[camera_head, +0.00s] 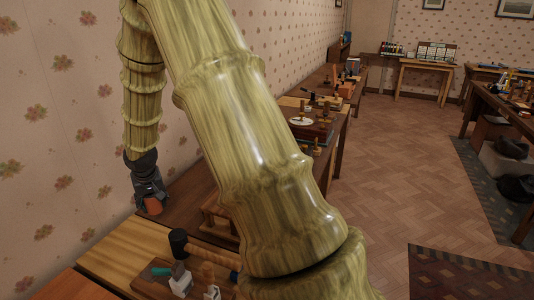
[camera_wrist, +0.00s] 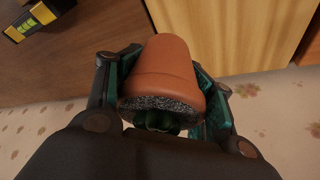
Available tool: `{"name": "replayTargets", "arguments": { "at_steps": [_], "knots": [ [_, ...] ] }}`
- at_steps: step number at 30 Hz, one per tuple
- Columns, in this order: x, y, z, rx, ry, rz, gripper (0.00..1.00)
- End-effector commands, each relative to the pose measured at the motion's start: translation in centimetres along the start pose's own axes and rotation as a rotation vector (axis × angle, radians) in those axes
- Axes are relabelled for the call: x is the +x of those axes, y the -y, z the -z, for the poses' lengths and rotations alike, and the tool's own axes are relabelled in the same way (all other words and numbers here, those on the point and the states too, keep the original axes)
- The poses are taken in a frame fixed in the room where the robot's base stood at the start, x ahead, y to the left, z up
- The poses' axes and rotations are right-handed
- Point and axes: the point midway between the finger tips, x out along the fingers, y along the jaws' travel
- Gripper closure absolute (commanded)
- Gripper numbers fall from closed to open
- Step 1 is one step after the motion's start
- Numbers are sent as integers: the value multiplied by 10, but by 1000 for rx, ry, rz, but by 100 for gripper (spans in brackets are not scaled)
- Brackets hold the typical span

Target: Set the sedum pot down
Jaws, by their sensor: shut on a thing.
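The sedum pot is a terracotta pot (camera_wrist: 162,68) with dark gravel and a green plant at its open end, seen in the middle of the wrist view. In the head view only a small part of the pot (camera_head: 153,206) shows under my gripper (camera_head: 150,190), close to the wall. My gripper (camera_wrist: 165,98) is shut on the pot, with one finger on each side of it. The pot is at or just above the dark brown wooden surface (camera_head: 185,198). I cannot tell whether it touches.
A lighter wooden surface (camera_head: 130,250) lies nearer, with a black-headed mallet (camera_head: 180,243) and small tools beside it. A black and yellow object (camera_wrist: 38,18) shows in the wrist view. The flowered wall (camera_head: 60,130) is close on the left. The parquet floor (camera_head: 385,165) is open.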

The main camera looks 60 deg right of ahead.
Motion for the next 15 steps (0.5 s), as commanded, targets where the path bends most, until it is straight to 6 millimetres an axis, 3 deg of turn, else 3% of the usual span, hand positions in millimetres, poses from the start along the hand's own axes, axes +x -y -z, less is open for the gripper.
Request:
{"name": "replayTargets", "arguments": {
  "at_steps": [3, 6, 10, 15],
  "knots": [
    [12, -45, 12, 73, 1, -20, 77],
    [17, -71, 17, 113, 4, -34, 77],
    [20, -90, 20, 142, 4, -44, 77],
    [21, -95, 20, 149, 4, -47, 77]
  ]
}}
